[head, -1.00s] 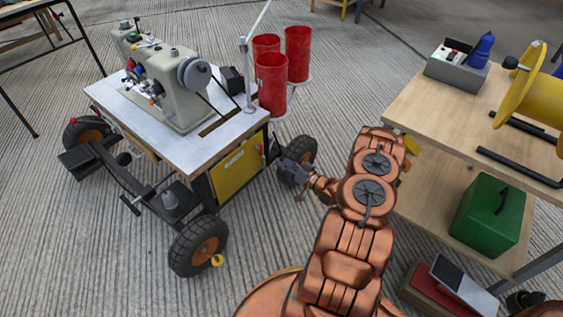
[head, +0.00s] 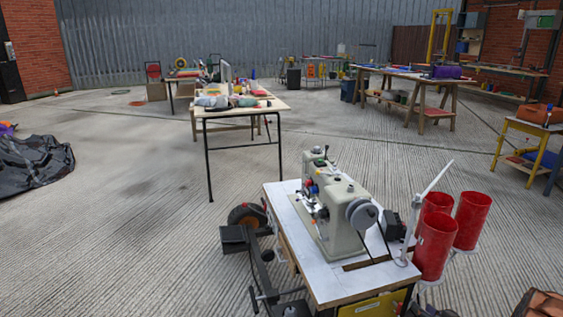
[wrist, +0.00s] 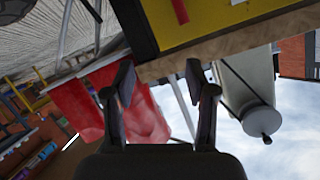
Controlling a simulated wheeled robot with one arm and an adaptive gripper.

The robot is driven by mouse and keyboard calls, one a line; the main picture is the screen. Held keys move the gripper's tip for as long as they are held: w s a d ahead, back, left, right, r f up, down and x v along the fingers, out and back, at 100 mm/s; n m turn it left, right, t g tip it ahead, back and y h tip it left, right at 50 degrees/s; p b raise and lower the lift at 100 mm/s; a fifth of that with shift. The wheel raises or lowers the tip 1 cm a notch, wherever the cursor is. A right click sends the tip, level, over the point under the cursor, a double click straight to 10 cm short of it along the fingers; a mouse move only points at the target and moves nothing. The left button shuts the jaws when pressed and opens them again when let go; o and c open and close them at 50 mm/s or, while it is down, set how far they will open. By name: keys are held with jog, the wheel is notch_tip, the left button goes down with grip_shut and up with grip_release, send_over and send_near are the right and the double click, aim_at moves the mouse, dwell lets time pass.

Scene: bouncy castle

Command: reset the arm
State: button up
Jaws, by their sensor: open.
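My gripper (wrist: 160,85) shows in the wrist view with its two dark fingers spread apart and nothing between them. Beyond the fingers are red cylinders, the yellow panel (wrist: 190,20) of the sewing cart and part of the pale sewing machine (wrist: 245,80), all appearing upside down. In the head view a copper part of my arm (head: 541,303) shows only at the bottom right corner. The gripper itself cannot be made out there.
The sewing cart (head: 295,235) stands close in front, with the sewing machine (head: 345,222) and red cylinders (head: 434,245) on its right. A cluttered table (head: 225,112) is behind it. Black sheeting (head: 35,165) lies at left. Open concrete floor lies between.

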notch_tip(320, 180, up, 17)
jog(key=w+n+g+h+p, duration=0.1)
jog(key=w+g+h+p, duration=0.2)
jog(key=p, duration=0.4)
jog(key=s+a+r+g+h+p, duration=0.1)
jog(key=s+a+r+g+p, duration=0.25)
jog(key=r, duration=0.65)
jog(key=s+a+r+g+h+p, duration=0.15)
jog(key=s+a+r+p, duration=0.3)
jog(key=r, duration=0.45)
jog(key=s+a+r+g+y+p, duration=0.1)
jog(key=s+a+r+g+p, duration=0.1)
jog(key=s+a+r+p, duration=0.2)
jog(key=s+a+r+n+g+y+p, duration=0.1)
jog(key=s+a+r+g+p, duration=0.2)
jog(key=s+a+r, duration=0.8)
jog(key=s+a+r+g+y+p, duration=0.1)
jog(key=s+a+r+p, duration=0.3)
jog(key=s, duration=1.7)
jog(key=a+r+g, duration=0.1)
jog(key=a+r, duration=0.3)
jog(key=a, duration=0.2)
jog(key=shift+s+r+g+p, duration=0.25)
jog(key=shift+s+g+p, duration=0.15)
jog(key=shift+c, duration=0.2)
